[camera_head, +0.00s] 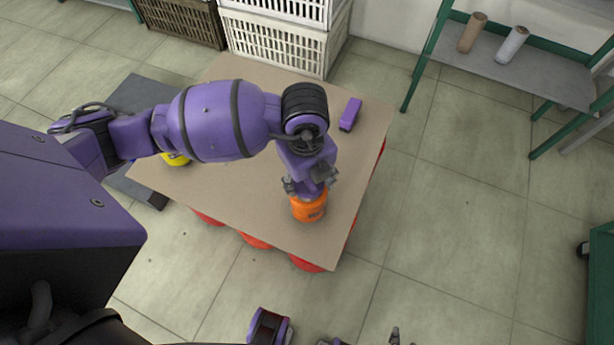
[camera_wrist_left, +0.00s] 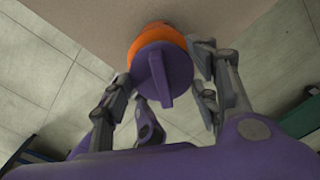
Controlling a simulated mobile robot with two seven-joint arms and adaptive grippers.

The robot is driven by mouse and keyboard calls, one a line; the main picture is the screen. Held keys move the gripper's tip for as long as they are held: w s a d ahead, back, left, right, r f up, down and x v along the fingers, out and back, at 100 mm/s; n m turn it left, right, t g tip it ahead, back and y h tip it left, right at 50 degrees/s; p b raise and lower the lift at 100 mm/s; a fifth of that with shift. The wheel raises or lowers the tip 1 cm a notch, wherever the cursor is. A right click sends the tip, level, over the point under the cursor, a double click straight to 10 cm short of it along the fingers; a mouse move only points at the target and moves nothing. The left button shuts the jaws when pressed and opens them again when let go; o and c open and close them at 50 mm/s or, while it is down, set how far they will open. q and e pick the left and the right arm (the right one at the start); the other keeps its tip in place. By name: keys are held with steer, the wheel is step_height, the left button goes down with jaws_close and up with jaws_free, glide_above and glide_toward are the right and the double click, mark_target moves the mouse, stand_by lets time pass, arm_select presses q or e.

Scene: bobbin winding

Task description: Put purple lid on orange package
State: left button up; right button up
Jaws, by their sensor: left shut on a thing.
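The orange package (camera_head: 308,208) stands near the front right corner of the brown tabletop. My left gripper (camera_head: 311,186) points down right above it. In the left wrist view the round purple lid (camera_wrist_left: 170,72), with a raised bar handle, lies between my left gripper's fingers, and the gripper is shut on it. The lid covers part of the orange package (camera_wrist_left: 152,38), whose orange rim shows behind it. I cannot tell whether the lid touches the package or sits level. Parts of my right gripper (camera_head: 365,339) show at the bottom edge, mostly cut off.
The brown tabletop (camera_head: 240,190) rests on red supports. A purple block (camera_head: 350,114) lies at its back right, and a yellow object (camera_head: 175,158) is partly hidden by my left arm. White crates (camera_head: 275,45) stand behind. A green-framed shelf (camera_head: 540,75) is at the right; open floor lies between.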

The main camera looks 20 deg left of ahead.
arm_select(q)
steer(key=o, duration=0.9)
steer(key=shift+o, duration=0.2)
step_height(320, 180, up, 12)
